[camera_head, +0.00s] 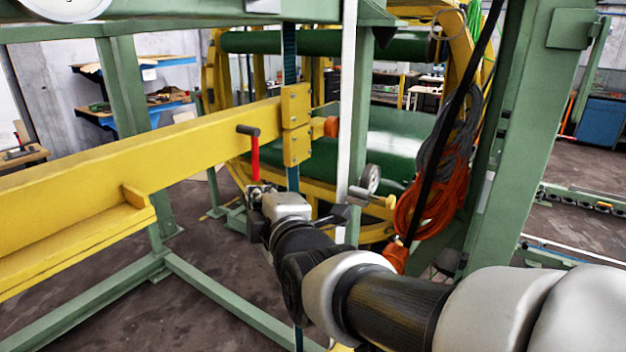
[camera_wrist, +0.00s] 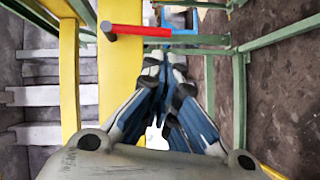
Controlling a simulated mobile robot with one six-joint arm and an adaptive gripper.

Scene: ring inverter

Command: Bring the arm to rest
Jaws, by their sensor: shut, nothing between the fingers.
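My arm reaches in from the lower right of the head view. My gripper (camera_head: 257,188) is at its far end, beside the yellow beam, just below a red handle (camera_head: 255,160) with a dark grip at its top. In the wrist view the gripper's fingers (camera_wrist: 163,62) are together, with nothing between them. The red handle (camera_wrist: 143,31) shows just ahead of the fingertips in that view. I cannot tell whether the fingertips touch it.
A yellow beam (camera_head: 90,165) runs in from the left to a hinge plate (camera_head: 296,122). Green posts (camera_head: 515,130) and floor rails (camera_head: 215,295) frame the area. Orange and grey cables (camera_head: 430,195) hang right of the gripper. Open floor (camera_head: 110,310) lies below the beam.

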